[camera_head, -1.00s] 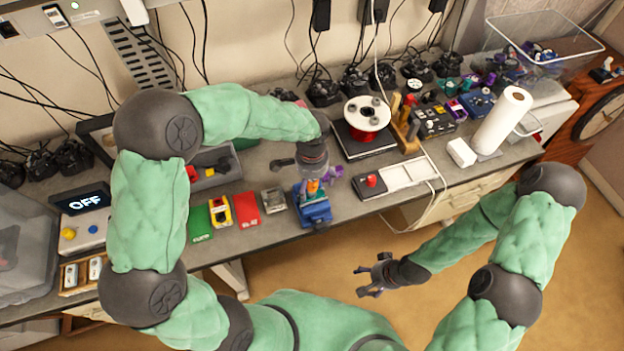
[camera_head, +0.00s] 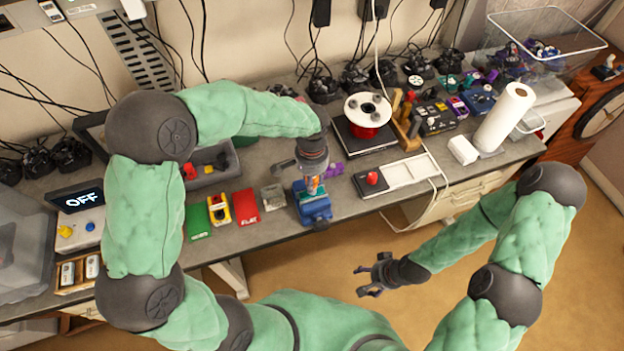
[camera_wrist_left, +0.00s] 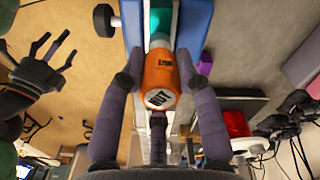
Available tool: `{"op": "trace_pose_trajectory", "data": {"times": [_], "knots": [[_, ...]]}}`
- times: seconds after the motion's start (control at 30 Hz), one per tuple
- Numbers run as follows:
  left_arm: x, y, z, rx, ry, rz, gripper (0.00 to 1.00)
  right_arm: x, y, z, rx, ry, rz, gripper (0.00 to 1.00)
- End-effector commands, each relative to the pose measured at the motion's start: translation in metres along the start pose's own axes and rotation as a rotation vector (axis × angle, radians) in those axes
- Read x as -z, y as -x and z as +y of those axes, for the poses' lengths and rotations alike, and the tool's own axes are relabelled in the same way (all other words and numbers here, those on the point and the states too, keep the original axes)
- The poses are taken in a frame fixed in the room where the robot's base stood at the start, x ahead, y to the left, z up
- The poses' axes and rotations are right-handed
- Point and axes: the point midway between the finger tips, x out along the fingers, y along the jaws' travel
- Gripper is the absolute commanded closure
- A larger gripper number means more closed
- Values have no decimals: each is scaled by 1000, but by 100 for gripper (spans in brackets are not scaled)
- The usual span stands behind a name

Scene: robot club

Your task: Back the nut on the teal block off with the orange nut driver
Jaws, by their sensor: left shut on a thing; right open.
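The orange nut driver (camera_wrist_left: 158,78) is between the fingers of my left gripper (camera_wrist_left: 160,85) in the left wrist view. The gripper is shut on it. In the head view the driver (camera_head: 313,186) stands over the blue vise (camera_head: 316,210), below my left gripper (camera_head: 312,180). The teal block (camera_wrist_left: 160,20) shows beyond the driver's far end, between the blue vise jaws (camera_wrist_left: 194,25). The nut is hidden, and I cannot tell whether the driver is seated on it. My right gripper (camera_head: 371,277) is open and empty, off the bench's front edge.
Green (camera_head: 197,221) and red (camera_head: 245,207) trays lie left of the vise. A black box with a red knob (camera_head: 371,180) and a purple piece (camera_head: 334,171) lie to its right. A red-and-white spool (camera_head: 367,112) stands behind. The display (camera_head: 80,198) reads OFF.

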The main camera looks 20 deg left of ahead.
Motion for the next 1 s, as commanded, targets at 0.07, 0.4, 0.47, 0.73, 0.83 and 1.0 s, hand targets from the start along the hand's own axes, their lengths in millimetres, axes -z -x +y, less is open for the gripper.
{"op": "trace_pose_trajectory", "data": {"times": [0.07, 0.4, 0.47, 0.73, 0.83, 1.0], "knots": [[-1, -2, 0, 0, 56, -2, 100, 0, -5, 2, 0, 0, 0, 27], [0, -2, 1, 0, 331, -2, 100, 1, -19, 7, 0, 0, 0, 27], [0, -2, 1, 0, 382, -1, 100, 1, -21, 8, 0, 0, 0, 27], [-1, 0, 0, 1, 542, -3, 89, 1, -26, 9, 0, 0, 0, 27], [-1, 0, 0, 1, 540, -2, 100, 1, -26, 9, 0, 0, 0, 27], [-1, 2, 0, 1, 538, -2, 100, 1, -24, 9, 0, 0, 0, 27]]}}
